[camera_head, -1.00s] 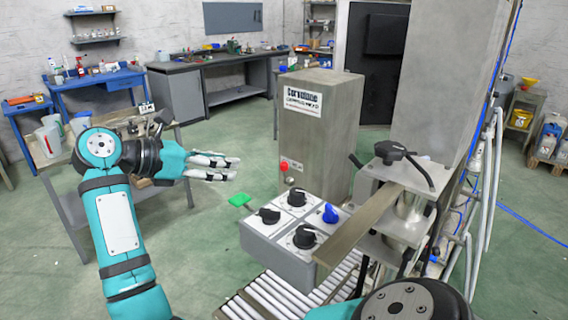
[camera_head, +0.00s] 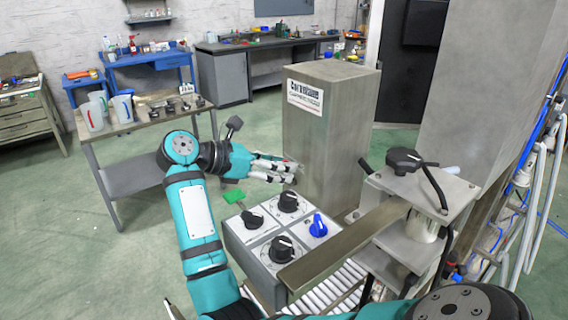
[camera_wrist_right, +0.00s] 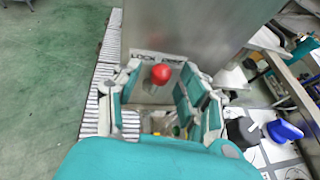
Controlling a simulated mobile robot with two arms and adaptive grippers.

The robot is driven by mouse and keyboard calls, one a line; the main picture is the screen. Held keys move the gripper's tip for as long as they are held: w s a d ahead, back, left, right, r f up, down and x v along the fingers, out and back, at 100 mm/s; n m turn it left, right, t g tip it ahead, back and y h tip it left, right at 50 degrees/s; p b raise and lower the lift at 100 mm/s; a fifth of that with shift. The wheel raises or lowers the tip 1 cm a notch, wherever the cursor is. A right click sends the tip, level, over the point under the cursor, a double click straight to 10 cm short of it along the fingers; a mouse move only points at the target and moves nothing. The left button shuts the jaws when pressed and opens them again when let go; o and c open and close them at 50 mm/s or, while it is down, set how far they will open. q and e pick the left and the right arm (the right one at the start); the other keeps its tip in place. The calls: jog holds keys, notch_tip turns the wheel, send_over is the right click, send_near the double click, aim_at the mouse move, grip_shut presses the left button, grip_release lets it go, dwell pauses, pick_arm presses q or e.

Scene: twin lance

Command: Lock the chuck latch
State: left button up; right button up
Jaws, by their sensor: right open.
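The chuck latch appears as a red knob (camera_wrist_right: 161,73) on the grey metal cabinet in the right wrist view, below a label whose first word looks like LOCK. My right gripper (camera_wrist_right: 157,84) is open, with one finger on each side of the knob and a gap to both.
A flat metal bar (camera_head: 345,243) and a clamp with a black knob (camera_head: 403,160) are to the right. A roller conveyor (camera_head: 325,290) runs underneath.

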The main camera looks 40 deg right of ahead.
jog(key=shift+a, duration=0.15)
jog(key=shift+c, duration=0.6)
grip_shut()
jog(key=shift+w, duration=0.1)
jog(key=shift+w+d+f+n+g+h+b, duration=0.1)
jog(key=shift+w+f+n+g+h+b, duration=0.1)
jog(key=shift+w+n+g+b, duration=0.5)
jog(key=shift+w+d+f+n+g+h+b, duration=0.15)
jog(key=shift+w+f+n+g+b, duration=0.15)
jog(key=shift+n+b, duration=0.6)
jog(key=shift+w+f+n+g+h+b, duration=0.15)
jog(key=shift+w+n+g+b, duration=0.4)
jog(key=shift+n+b, duration=0.25)
